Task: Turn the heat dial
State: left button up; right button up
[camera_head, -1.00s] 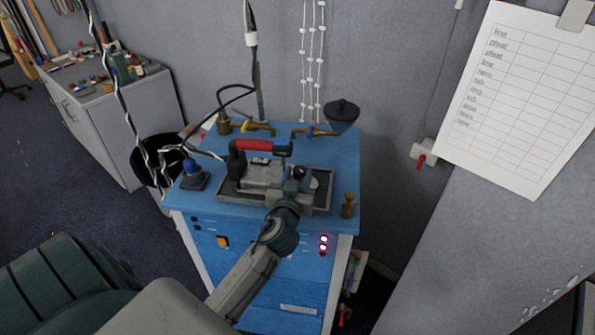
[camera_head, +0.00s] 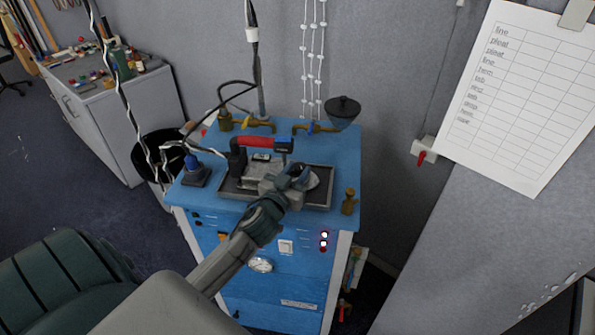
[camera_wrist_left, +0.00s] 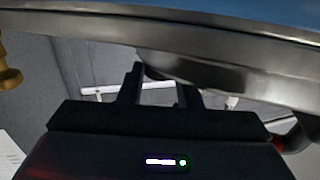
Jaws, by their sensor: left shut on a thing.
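The iron with a red handle (camera_head: 262,143) and a grey metal body (camera_head: 258,170) rests on a dark tray (camera_head: 232,192) on the blue cabinet. My left gripper (camera_head: 302,176) reaches to the right part of the iron and hides much of it. In the left wrist view its two dark fingers (camera_wrist_left: 160,92) are on either side of a dark rounded part, which I take for the heat dial (camera_wrist_left: 154,72), under the iron's metal edge (camera_wrist_left: 225,72). The gripper is shut on this part. The dial is hidden behind the gripper in the head view. My right gripper is not in view.
Brass valves (camera_head: 256,126) and a dark funnel (camera_head: 342,112) are behind. A gauge (camera_head: 260,265) and red lights (camera_head: 324,240) are on the cabinet front.

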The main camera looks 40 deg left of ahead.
pick_arm(q)
jog(key=shift+h, duration=0.5)
jog(key=o, duration=0.7)
jog(key=shift+s, duration=0.15)
jog(key=shift+s+f+b, duration=0.15)
jog(key=shift+s+b, duration=0.1)
jog(key=shift+b, duration=0.05)
jog(key=s+d+b, duration=0.1)
jog(key=s+b, duration=0.4)
jog(key=s, duration=0.5)
jog(key=shift+d, duration=0.1)
